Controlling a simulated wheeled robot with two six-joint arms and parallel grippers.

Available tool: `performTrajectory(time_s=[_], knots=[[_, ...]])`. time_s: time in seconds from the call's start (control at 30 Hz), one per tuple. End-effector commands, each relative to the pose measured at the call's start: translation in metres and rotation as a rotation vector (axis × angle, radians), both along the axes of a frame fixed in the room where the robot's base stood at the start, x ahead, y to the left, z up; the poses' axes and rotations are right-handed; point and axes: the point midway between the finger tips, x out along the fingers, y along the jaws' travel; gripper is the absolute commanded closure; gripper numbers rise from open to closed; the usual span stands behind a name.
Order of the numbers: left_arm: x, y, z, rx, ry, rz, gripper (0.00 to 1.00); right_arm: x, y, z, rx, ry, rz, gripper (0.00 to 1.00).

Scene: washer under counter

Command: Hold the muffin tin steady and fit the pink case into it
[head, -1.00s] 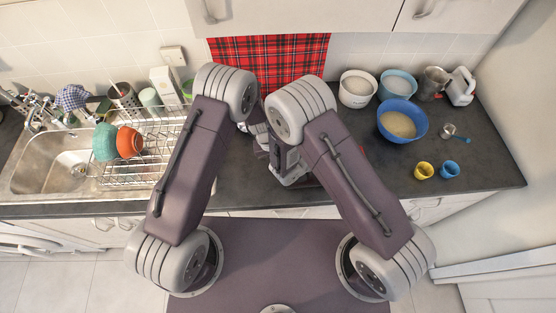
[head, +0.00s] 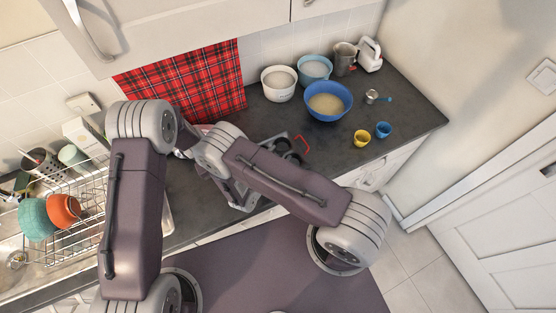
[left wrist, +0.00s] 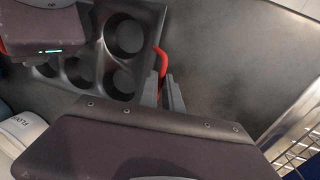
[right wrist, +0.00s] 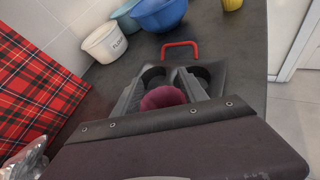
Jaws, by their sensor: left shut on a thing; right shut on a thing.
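The dark grey muffin tin (left wrist: 83,70) lies on the counter, with round cups and red end handles. In the head view my arms hide much of it; some cups (head: 284,147) and one red handle (head: 303,143) show. My left gripper (left wrist: 163,90) is shut on a red handle (left wrist: 161,61) at the tin's edge. My right gripper (right wrist: 163,88) is shut on the dark pink case (right wrist: 163,98), with the tin (right wrist: 215,72) right behind it. I cannot tell whether the case touches a cup. The case is hidden in the head view.
A dish rack (head: 85,205) is at left. Counter between tin and cups is clear.

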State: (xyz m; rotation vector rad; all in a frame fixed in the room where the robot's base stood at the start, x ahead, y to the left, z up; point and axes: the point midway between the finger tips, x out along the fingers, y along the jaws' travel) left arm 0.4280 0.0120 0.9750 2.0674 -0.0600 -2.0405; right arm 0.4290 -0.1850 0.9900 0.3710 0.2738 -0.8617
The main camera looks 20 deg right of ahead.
Motion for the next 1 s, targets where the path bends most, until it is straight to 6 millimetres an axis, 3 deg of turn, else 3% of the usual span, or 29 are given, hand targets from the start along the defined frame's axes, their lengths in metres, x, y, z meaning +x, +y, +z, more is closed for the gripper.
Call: performTrajectory(time_s=[0.1,0.2,0.93,0.97,1.0], knots=[[0.000,0.000,0.000,0.000,0.000,0.000,1.00,-0.001,-0.001,-0.024,-0.002,0.002,0.000,0.87],[0.000,0.000,0.000,0.000,0.000,0.000,1.00,-0.001,-0.001,-0.033,-0.001,0.002,0.000,0.87],[0.001,0.000,-0.001,-0.001,-0.001,-0.002,1.00,-0.001,0.000,-0.049,0.005,0.006,0.003,0.88],[0.001,0.000,-0.001,-0.001,-0.001,-0.002,1.00,-0.001,0.000,-0.049,0.005,0.006,0.003,0.42],[0.001,0.000,-0.001,-0.001,-0.002,-0.003,1.00,-0.001,0.000,-0.049,0.006,0.005,0.003,0.31]])
